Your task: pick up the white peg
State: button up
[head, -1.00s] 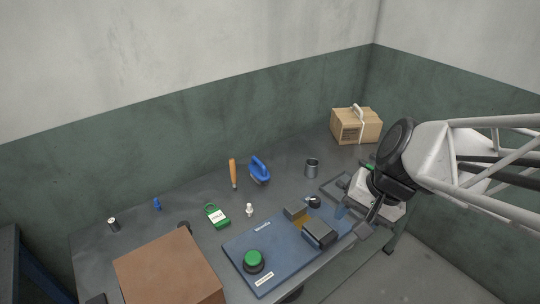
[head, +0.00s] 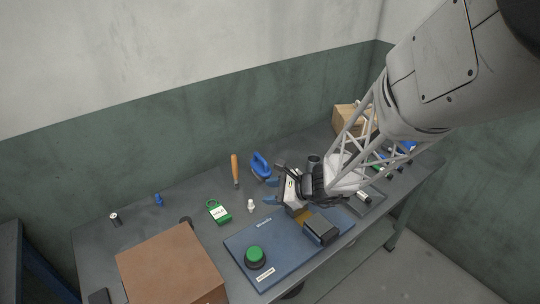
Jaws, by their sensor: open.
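The white peg (head: 251,206) is small and stands upright on the grey table, just behind the blue board. My gripper (head: 270,197) is open, and its two blue-tipped fingers point left toward the peg. The gripper is to the right of the peg in the picture, and nothing shows between the fingers. I cannot tell its exact height above the table.
A green-and-white padlock-like tag (head: 218,212) lies left of the peg. Behind are an orange-handled tool (head: 235,170) and a blue clamp-like object (head: 261,166). The blue board (head: 240,246) carries a green button (head: 255,257). A brown box (head: 170,268) stands front left.

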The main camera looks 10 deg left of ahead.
aim_at(251, 206)
jog(key=w+a+f+m+t, duration=0.1)
jog(key=w+f+m, duration=0.1)
jog(key=f, duration=0.2)
jog(key=w+a+f+m+t, duration=0.1)
jog(key=f+m, duration=0.2)
jog(key=f, duration=0.1)
jog(key=w+a+f+m+t, duration=0.1)
jog(key=w+f+m, duration=0.1)
jog(key=f, duration=0.2)
jog(key=shift+w+a+f+m, duration=0.25)
jog(key=shift+w+a+m, duration=0.05)
jog(key=shift+w, duration=0.05)
jog(key=shift+w+a+f+t, duration=0.15)
jog(key=shift+w+a+f, duration=0.15)
jog(key=shift+a, duration=0.25)
jog(key=shift+w+a+f+t, duration=0.15)
jog(key=shift+w+a, duration=0.1)
jog(key=shift+a, duration=0.3)
jog(key=shift+x, duration=2.6)
jog(key=shift+c, duration=0.4)
grip_shut()
